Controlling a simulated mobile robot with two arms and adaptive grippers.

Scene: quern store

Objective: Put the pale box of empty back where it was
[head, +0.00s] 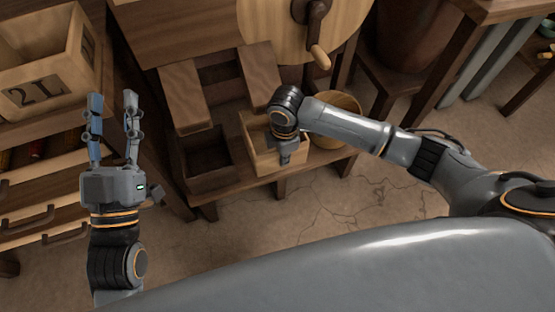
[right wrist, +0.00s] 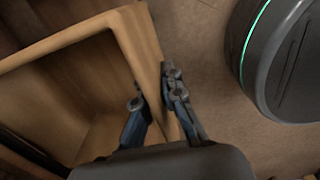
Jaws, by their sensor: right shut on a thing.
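The pale box (head: 262,162) is an open, light wooden box on the low wooden shelf, right of a dark open box (head: 208,175). Its inside looks empty in the part I see. My right gripper (head: 285,156) is shut on the box's front wall near its right end. In the right wrist view the fingers (right wrist: 153,88) straddle the rim of the pale box (right wrist: 72,98), one inside and one outside. I cannot tell whether the box rests fully on the shelf. My left gripper (head: 113,108) is open and empty, away to the left.
Two slanted wooden chutes (head: 187,97) stand behind the boxes. A round wooden tub (head: 342,132) is close on the right. A crate marked 2L (head: 30,93) stands at the left, above drawers with handles. The cracked floor in front is clear.

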